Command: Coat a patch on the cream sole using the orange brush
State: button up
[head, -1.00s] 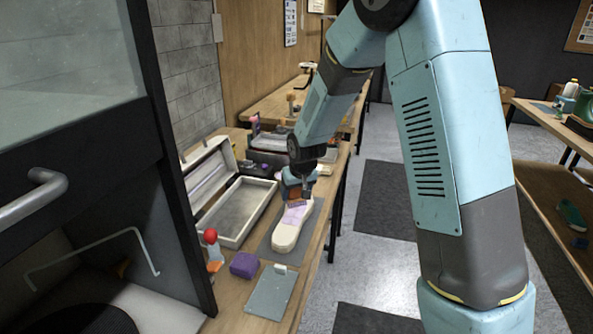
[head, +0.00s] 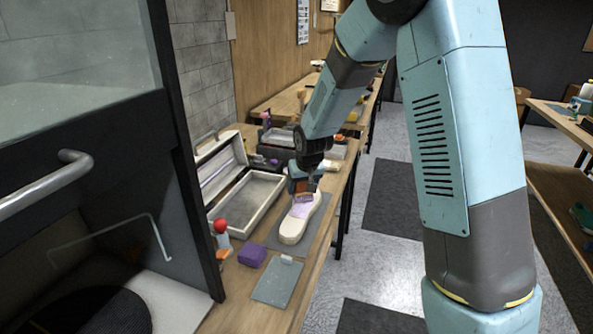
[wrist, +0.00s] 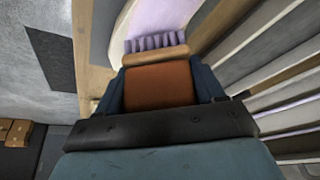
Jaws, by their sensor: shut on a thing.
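The cream sole (head: 294,229) lies on a grey mat (head: 321,235) on the bench, with a pale lilac patch on its upper part. My gripper (head: 304,186) is over the far part of the sole, shut on the orange brush (wrist: 160,86). In the wrist view the brush shows an orange-brown block, a tan wooden edge and purple bristles (wrist: 156,43). The bristles are at the lilac area of the sole (wrist: 160,16); whether they press on it I cannot tell.
An open grey case (head: 247,203) stands left of the mat. A purple block (head: 252,254), a red-topped item (head: 220,227) and a grey board (head: 278,281) lie nearer. Several small items crowd the bench beyond. The floor to the right is clear.

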jog(key=shift+s+a+r, duration=0.1)
jog(key=shift+a+r, duration=0.1)
jog(key=shift+r, duration=0.3)
jog(key=shift+s+a+r, duration=0.1)
jog(key=shift+a+r, duration=0.05)
jog(key=shift+r, duration=0.35)
jog(key=shift+a+r, duration=0.15)
jog(key=shift+r, duration=2.1)
